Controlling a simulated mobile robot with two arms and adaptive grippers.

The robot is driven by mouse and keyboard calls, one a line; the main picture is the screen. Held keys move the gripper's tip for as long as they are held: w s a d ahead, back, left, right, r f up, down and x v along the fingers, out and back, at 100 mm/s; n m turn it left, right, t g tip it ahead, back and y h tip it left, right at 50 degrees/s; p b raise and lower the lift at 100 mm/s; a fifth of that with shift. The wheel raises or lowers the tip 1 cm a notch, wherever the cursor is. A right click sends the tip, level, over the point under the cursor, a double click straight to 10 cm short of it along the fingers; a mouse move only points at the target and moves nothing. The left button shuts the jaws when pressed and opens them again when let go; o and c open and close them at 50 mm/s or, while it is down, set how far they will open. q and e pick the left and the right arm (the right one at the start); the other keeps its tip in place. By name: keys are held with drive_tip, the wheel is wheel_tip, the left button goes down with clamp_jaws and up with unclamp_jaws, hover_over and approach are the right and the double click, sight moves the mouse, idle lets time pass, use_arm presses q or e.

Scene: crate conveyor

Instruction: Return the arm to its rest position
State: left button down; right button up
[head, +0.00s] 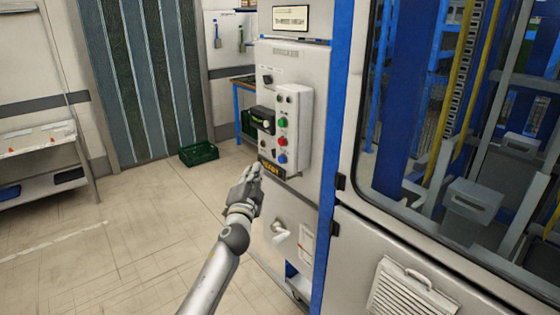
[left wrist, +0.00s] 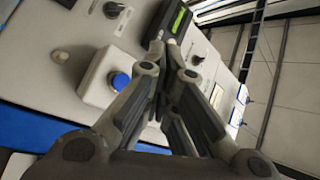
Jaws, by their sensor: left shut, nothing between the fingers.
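My left arm (head: 212,275) reaches in from the bottom of the head view. My left gripper (head: 254,170) is shut and empty, just in front of the control panel (head: 290,135) on the white machine cabinet. Its closed fingers also fill the middle of the left wrist view (left wrist: 165,75). The panel carries a blue button (head: 282,159), a red button (head: 283,141), green buttons and a small dark box with a green display (head: 262,120). The blue button shows left of the fingers in the left wrist view (left wrist: 120,81). I cannot tell whether the fingertips touch the panel. My right gripper is not in view.
The cabinet has a door handle (head: 280,231) below the panel. A glazed machine enclosure (head: 450,140) with blue frames stands at the right. A green crate (head: 198,153) lies on the floor by a striped curtain (head: 145,75). A shelf (head: 40,150) stands left. The floor (head: 110,225) between is clear.

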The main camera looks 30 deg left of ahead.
use_arm(q)
drive_tip(key=s+d+f+g+h, duration=0.1)
drive_tip(key=s+d+f+g, duration=0.1)
drive_tip(key=f, duration=1)
drive_tip(key=s+d+f+n+g+h+b, duration=0.1)
drive_tip(key=s+d+f+g+h, duration=0.15)
drive_tip(key=f, duration=0.95)
drive_tip(key=s+d+f+g+h, duration=0.1)
drive_tip(key=s+d+f+g, duration=0.15)
drive_tip(key=f, duration=0.85)
drive_tip(key=s+d+f+n+g+h+b, duration=0.1)
drive_tip(key=s+d+f+g, duration=0.1)
drive_tip(key=s+f, duration=0.7)
drive_tip(key=s+d+f+g+h, duration=0.1)
drive_tip(key=s+d+f+g, duration=0.15)
drive_tip(key=s+f, duration=0.65)
drive_tip(key=s+d+f+n+g, duration=0.1)
drive_tip(key=s+d+f+g, duration=0.1)
drive_tip(key=s+f, duration=0.4)
drive_tip(key=s+d+f+n+g+h, duration=0.1)
drive_tip(key=s+d+f, duration=0.3)
drive_tip(key=s, duration=1.3)
drive_tip(key=s+d+f+g+b, duration=0.1)
drive_tip(key=s+d+f+g, duration=0.2)
drive_tip(key=s+f, duration=0.5)
drive_tip(key=s, duration=0.3)
drive_tip(key=shift+s+f+n, duration=0.2)
drive_tip(key=shift+s+n, duration=0.05)
drive_tip(key=shift+n, duration=0.15)
